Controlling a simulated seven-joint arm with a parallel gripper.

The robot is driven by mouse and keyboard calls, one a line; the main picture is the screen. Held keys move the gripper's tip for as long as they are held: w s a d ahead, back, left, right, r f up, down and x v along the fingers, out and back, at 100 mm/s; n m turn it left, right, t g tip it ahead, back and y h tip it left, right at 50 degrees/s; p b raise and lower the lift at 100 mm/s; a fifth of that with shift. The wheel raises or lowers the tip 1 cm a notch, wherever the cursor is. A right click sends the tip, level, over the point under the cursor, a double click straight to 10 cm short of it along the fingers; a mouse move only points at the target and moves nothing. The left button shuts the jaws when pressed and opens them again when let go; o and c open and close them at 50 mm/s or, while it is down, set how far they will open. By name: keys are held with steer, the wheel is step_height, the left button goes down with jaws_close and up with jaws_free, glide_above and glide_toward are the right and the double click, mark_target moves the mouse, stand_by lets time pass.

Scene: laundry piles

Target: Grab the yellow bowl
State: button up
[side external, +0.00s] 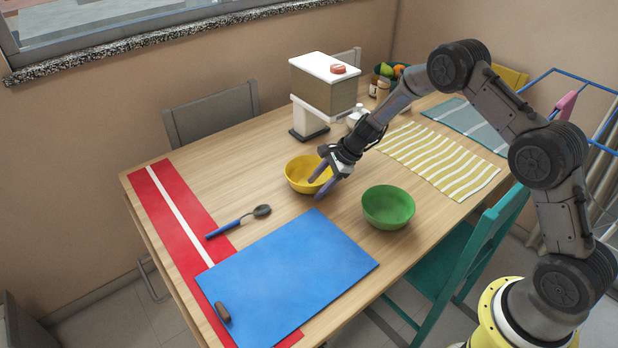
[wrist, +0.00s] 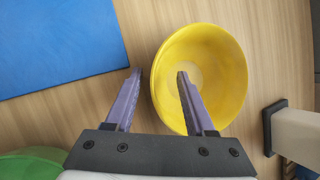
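The yellow bowl (side external: 299,174) stands upright on the wooden table, near the middle in the side view. It looks empty in the wrist view (wrist: 222,70). My gripper (side external: 315,189) is at the bowl's near right side, pointing down. In the wrist view my gripper (wrist: 159,73) is open, with one finger over the bowl's inside and the other outside its left rim. The rim lies between the two fingers, with nothing gripped. I cannot tell how far the fingertips reach below the rim.
A green bowl (side external: 388,207) stands to the right. A dispenser (side external: 323,88) stands behind the yellow bowl. A striped cloth (side external: 438,160) lies to the right.

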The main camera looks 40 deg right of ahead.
jaws_close()
stand_by(1.2)
